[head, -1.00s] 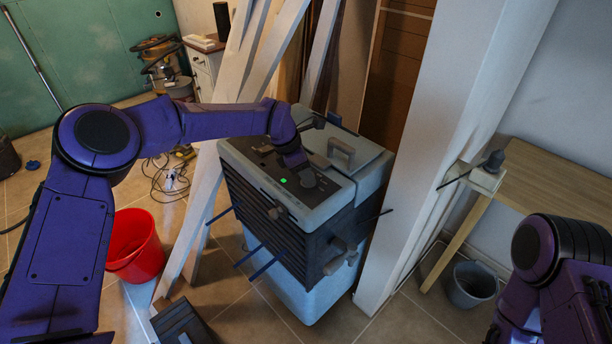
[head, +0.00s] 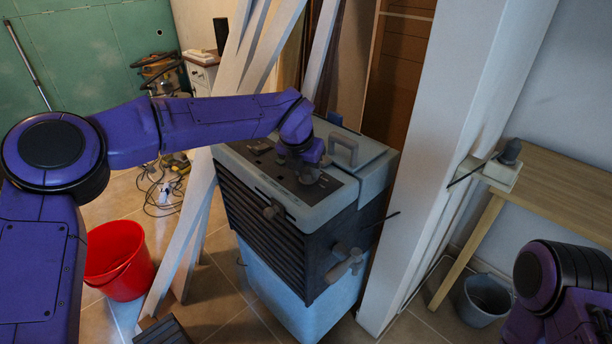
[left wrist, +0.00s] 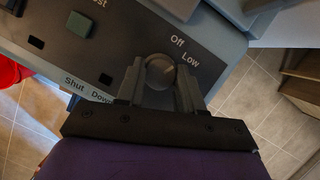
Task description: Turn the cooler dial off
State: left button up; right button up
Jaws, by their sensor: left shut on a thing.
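The cooler (head: 262,265) is a grey-blue box with a dark slatted front and a control panel (head: 255,175) on top. My left gripper (head: 308,176) points down at the front right of this panel. In the left wrist view, my left gripper's two fingers are closed on the sides of the round grey dial (left wrist: 159,72). The dial's pale mark points to the upper right, by the words Off and Low; I cannot tell exactly which. A dark green square (left wrist: 80,24) is on the panel, unlit. My right gripper is out of view.
A red bucket (head: 118,262) stands left of the cooler. White planks (head: 195,205) lean just behind and left of it. A white post (head: 440,150) rises close on the right. A wooden table (head: 560,190) and grey bucket (head: 484,298) are further right.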

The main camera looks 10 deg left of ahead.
pick_arm(q)
jog(key=shift+s+d+f+n+y+b, duration=0.15)
jog(key=shift+n+y+b, duration=0.3)
jog(key=shift+n, duration=0.7)
jog(key=shift+w+d+f+n+y+b, duration=0.15)
jog(key=shift+n+y+b, duration=0.25)
jog(key=shift+n, duration=0.75)
jog(key=shift+s+a, duration=0.1)
jog(key=o, duration=1)
jog(key=shift+o, duration=0.2)
jog(key=shift+r, duration=0.1)
jog(key=shift+r, duration=0.1)
jog(key=shift+r, duration=0.3)
jog(key=v, duration=0.9)
jog(key=shift+s+r+b, duration=0.15)
jog(key=shift+r+b, duration=0.15)
jog(key=shift+r, duration=0.05)
